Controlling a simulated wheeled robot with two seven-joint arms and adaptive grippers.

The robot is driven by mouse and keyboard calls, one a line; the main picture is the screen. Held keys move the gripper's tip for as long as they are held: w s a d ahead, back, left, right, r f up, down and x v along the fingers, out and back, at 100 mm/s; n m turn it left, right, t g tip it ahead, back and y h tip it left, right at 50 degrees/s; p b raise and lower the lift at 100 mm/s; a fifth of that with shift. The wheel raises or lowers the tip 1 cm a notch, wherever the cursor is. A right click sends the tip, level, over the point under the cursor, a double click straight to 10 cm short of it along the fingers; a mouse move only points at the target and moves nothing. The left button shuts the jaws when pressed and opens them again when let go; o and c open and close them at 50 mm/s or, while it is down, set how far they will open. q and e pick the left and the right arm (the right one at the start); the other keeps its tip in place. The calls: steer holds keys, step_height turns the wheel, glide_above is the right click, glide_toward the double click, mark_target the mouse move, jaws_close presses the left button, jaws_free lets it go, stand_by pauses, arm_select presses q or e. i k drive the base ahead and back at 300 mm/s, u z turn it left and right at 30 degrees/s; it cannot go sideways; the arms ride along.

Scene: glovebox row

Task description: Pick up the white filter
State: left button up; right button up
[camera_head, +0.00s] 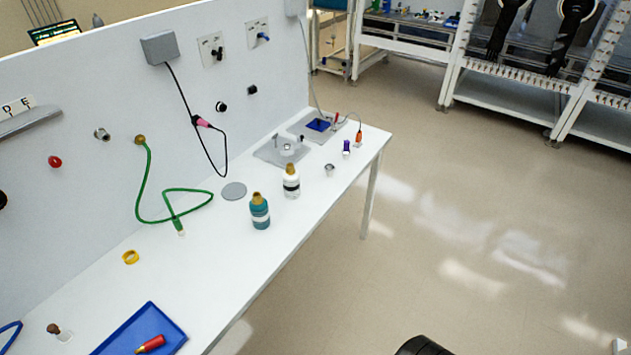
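No thing is plainly recognisable as the white filter. A small white round piece (287,149) sits on a grey plate (268,155) towards the far end of the white bench. A small purple piece with a white lower end (347,148) stands to its right, near the bench's front edge. I cannot tell whether either one is the filter. Neither of my grippers shows clearly. A dark rounded shape (425,346) is cut off by the bottom edge, and I cannot tell what it is.
The white bench (225,265) runs along a wall panel. It carries a teal bottle (260,213), a white bottle (291,184), a green hose (145,190), a yellow ring (130,257) and a blue tray (130,328) with a red piece (150,344). The floor (430,240) at right is clear.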

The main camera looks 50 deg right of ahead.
mark_target(291, 179)
steer(key=z, duration=1.35)
